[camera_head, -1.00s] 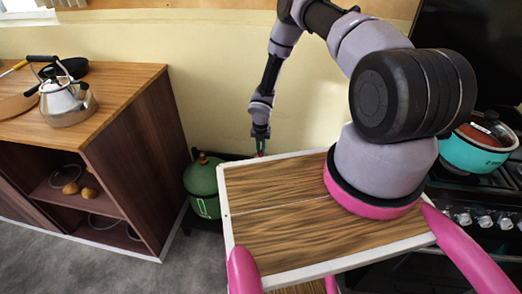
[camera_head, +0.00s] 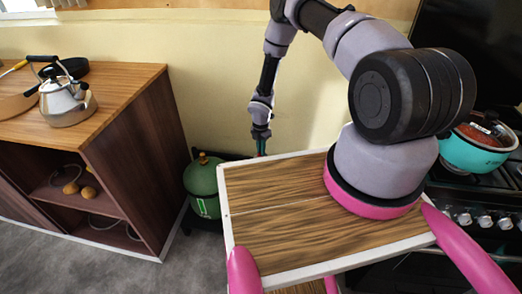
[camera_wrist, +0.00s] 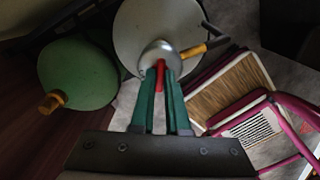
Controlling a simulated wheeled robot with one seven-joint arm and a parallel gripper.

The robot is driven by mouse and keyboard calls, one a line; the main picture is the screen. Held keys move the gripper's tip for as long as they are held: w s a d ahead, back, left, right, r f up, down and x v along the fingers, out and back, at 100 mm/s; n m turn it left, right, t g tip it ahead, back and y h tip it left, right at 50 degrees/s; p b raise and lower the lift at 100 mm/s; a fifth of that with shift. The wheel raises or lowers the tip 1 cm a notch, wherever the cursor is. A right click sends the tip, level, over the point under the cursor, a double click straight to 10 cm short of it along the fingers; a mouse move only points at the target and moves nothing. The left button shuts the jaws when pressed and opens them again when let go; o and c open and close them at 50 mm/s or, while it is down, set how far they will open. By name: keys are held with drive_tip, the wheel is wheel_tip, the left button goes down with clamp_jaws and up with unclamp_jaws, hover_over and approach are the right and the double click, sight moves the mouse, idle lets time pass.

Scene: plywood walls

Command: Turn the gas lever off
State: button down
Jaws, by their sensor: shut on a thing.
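In the wrist view, a pale grey gas cylinder (camera_wrist: 136,28) stands below my gripper, with a shiny metal regulator (camera_wrist: 159,55) on top and a yellow fitting (camera_wrist: 193,51) at its right. The red gas lever (camera_wrist: 160,77) points from the regulator towards my wrist. My gripper (camera_wrist: 161,72) has its green fingers closed on either side of the lever. In the head view, my gripper (camera_head: 261,149) is low near the wall, just past the far edge of my wooden top. The lever and grey cylinder are hidden there.
A green cylinder (camera_head: 204,178) stands left of my gripper, also seen in the wrist view (camera_wrist: 76,74). A wooden cabinet (camera_head: 134,150) with a kettle (camera_head: 67,102) is further left. A stove (camera_head: 492,204) with a turquoise pot (camera_head: 474,153) is at the right.

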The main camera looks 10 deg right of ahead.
drive_tip(key=m, duration=0.6)
drive_tip(key=shift+m, duration=0.3)
drive_tip(key=m, duration=0.5)
drive_tip(key=shift+m, duration=0.3)
drive_tip(key=c, duration=0.9)
unclamp_jaws()
wheel_tip(320, 180, up, 11)
drive_tip(key=shift+f, duration=0.1)
